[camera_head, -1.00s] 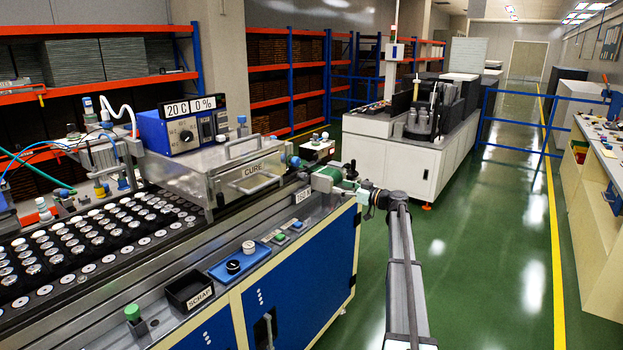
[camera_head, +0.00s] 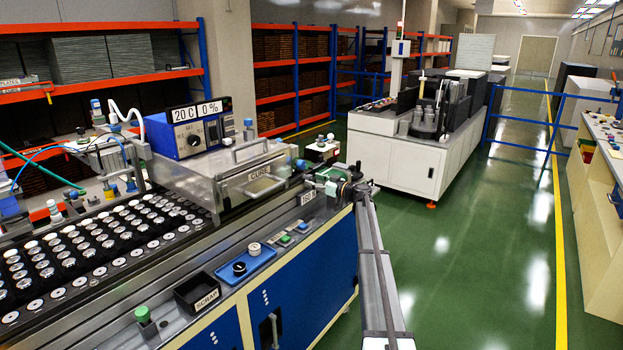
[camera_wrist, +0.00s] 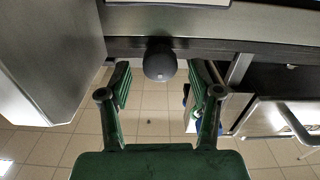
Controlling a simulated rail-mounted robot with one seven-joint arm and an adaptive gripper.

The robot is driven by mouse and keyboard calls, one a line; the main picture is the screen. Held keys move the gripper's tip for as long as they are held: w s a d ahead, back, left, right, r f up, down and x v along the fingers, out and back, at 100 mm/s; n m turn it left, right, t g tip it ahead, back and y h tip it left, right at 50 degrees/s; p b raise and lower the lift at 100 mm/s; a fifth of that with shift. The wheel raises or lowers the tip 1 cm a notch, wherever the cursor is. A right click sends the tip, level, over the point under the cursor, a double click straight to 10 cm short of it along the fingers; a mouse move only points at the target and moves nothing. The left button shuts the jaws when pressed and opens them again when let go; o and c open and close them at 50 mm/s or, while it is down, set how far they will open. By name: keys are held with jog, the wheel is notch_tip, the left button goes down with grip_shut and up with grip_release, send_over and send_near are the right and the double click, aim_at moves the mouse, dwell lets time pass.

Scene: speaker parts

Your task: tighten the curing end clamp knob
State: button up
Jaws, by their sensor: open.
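A dark, round knob (camera_wrist: 160,62) sticks out from a grey metal edge at the top of the wrist view; it looks like the clamp knob. My gripper (camera_wrist: 160,82) is open, with one green finger on each side of the knob and a visible gap on both sides. In the head view my gripper (camera_head: 328,183) is at the right end of the line, beside the metal CURE box (camera_head: 240,178). There the knob is too small or hidden to make out.
A blue control box (camera_head: 188,137) reading 20 C and 0% stands on the CURE box. Trays of round parts (camera_head: 105,240) fill the left of the line. A black SCRAP bin (camera_head: 198,292) sits at the front edge. The green floor at right is clear.

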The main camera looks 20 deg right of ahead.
jog(key=shift+x, duration=0.9)
jog(key=c, duration=1.2)
jog(key=shift+o, duration=0.2)
jog(key=shift+f+m+b, duration=0.15)
jog(key=shift+m+b, duration=0.25)
jog(key=shift+b, duration=0.1)
